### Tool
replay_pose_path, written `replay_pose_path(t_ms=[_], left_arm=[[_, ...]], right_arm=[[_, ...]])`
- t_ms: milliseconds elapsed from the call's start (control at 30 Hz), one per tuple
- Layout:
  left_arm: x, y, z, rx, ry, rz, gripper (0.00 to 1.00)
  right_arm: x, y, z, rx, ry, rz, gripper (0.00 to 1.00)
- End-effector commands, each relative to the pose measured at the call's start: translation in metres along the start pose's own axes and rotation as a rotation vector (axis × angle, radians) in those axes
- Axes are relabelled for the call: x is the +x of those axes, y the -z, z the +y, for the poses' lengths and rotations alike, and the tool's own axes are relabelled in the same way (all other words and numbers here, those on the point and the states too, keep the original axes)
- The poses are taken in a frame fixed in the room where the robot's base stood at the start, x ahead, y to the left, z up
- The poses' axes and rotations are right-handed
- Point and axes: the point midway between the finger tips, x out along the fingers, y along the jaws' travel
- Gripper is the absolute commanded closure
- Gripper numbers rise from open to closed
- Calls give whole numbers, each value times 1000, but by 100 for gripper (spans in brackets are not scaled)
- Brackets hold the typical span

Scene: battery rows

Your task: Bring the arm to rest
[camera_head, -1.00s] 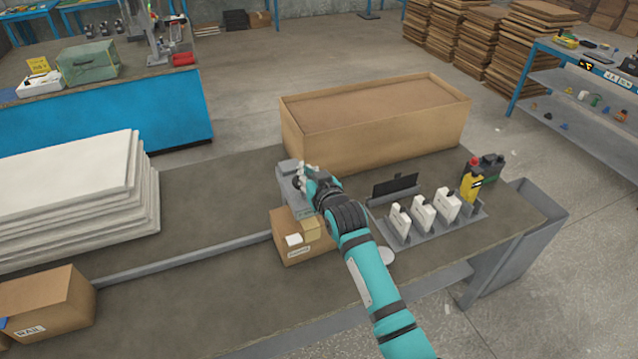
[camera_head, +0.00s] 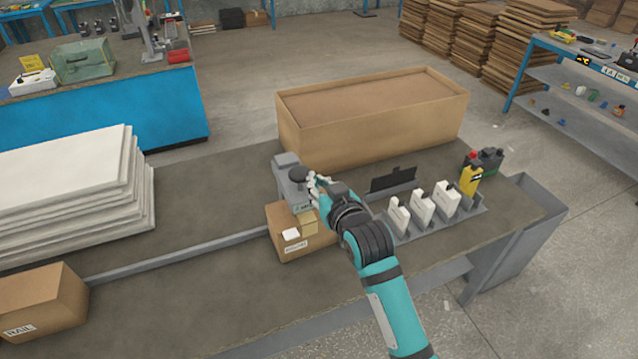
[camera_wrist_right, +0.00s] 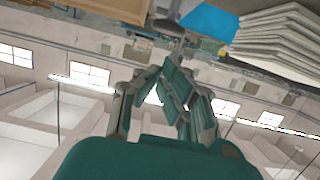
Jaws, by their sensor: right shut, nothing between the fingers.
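My right arm, teal with dark joints, comes in from the lower right in the head view. Its gripper (camera_head: 317,184) is shut and empty, just right of a grey device (camera_head: 290,184) with a dark knob on the bench; I cannot tell whether they touch. In the right wrist view the gripper's fingers (camera_wrist_right: 168,88) show drawn together, with the room upside down behind them. My left gripper is not in view.
A small cardboard box (camera_head: 285,245) stands just below the gripper. White batteries (camera_head: 422,208) stand in a grey rack to the right, beside a yellow tool (camera_head: 469,180). A large carton (camera_head: 375,125) stands behind. White panels (camera_head: 65,195) lie stacked at left.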

Motion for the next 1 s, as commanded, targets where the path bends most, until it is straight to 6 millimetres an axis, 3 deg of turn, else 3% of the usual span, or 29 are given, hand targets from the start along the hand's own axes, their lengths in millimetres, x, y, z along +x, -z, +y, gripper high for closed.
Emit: replay_pose_path(t_ms=[433, 567, 667, 800, 1000], left_arm=[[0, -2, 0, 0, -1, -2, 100], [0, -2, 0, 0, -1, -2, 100], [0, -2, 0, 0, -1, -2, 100], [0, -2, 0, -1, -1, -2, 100], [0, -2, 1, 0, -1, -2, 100]], right_arm=[[-1, -2, 0, 1, -1, -4, 100], [-15, -29, 8, 11, -14, -72, 100], [-46, -75, 19, 28, -36, -200, 100], [-117, -149, 35, 53, -73, -439, 100], [-199, -206, 44, 71, -103, -679, 100]])
